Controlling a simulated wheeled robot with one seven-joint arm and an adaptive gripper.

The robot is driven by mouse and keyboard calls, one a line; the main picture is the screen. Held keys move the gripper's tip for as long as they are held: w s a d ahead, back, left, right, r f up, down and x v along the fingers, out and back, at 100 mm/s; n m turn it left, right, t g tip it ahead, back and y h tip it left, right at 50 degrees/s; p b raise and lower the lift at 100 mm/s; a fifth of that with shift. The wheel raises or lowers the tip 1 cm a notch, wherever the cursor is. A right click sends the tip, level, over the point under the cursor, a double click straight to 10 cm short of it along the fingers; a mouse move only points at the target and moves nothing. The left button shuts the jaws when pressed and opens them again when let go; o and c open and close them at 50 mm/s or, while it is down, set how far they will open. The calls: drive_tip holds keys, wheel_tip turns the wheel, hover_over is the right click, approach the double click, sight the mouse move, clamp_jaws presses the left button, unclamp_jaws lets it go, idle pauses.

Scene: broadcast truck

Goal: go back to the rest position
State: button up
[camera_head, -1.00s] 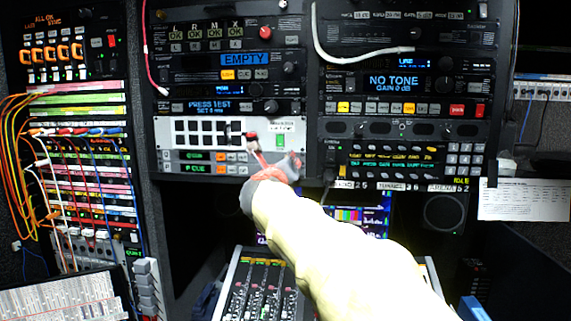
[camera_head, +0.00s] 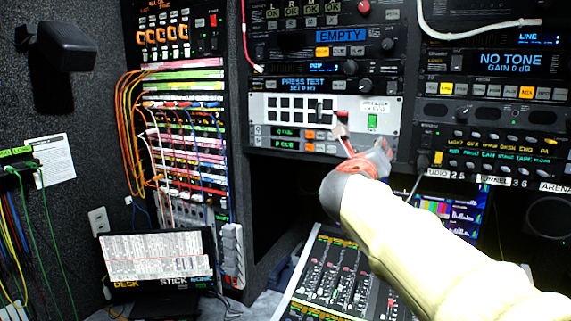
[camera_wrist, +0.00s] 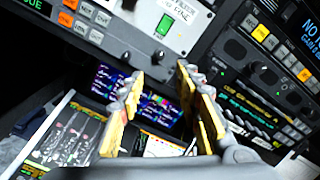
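My cream-coloured arm reaches up from the lower right in the head view. My gripper (camera_head: 362,146) is at its end, in front of the lower edge of the pale switch panel (camera_head: 386,116). In the wrist view, my gripper (camera_wrist: 158,82) has its two yellow-and-grey fingers well apart. Nothing is held between them. A colour-bar screen (camera_wrist: 162,110) and dark space show behind the gap. The panel with the green button (camera_wrist: 164,25) lies beyond the fingertips.
Equipment racks (camera_head: 335,85) stand close in front of my gripper. A mixing desk (camera_head: 335,275) lies below the arm. A patch bay (camera_head: 185,130) with looping orange cables is to the left. A laptop-like screen (camera_head: 160,255) stands at lower left.

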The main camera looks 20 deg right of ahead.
drive_tip(key=w+a+f+n+t+y, duration=0.45)
drive_tip(key=w+a+n+y, duration=0.25)
drive_tip(key=a+n, duration=0.55)
drive_tip(key=s+a+f+n+g+y, duration=0.1)
drive_tip(key=s+a+f+n+y, duration=0.15)
drive_tip(key=a+f+n, duration=0.35)
drive_tip(key=s+a+f+n+g+y, duration=0.2)
drive_tip(key=a+f+n+y, duration=0.2)
drive_tip(key=f+n, duration=0.3)
drive_tip(key=s+a+f+n+g, duration=0.2)
drive_tip(key=s+f+n, duration=0.4)
drive_tip(key=s+f, duration=0.3)
drive_tip(key=s+a+f+n+g, duration=0.3)
drive_tip(key=s+f+n+g, duration=0.2)
drive_tip(key=s, duration=1.1)
wheel_tip(320, 180, down, 5)
drive_tip(key=shift+a+r+n, duration=0.2)
drive_tip(key=shift+n, duration=1.05)
drive_tip(key=shift+g, duration=0.25)
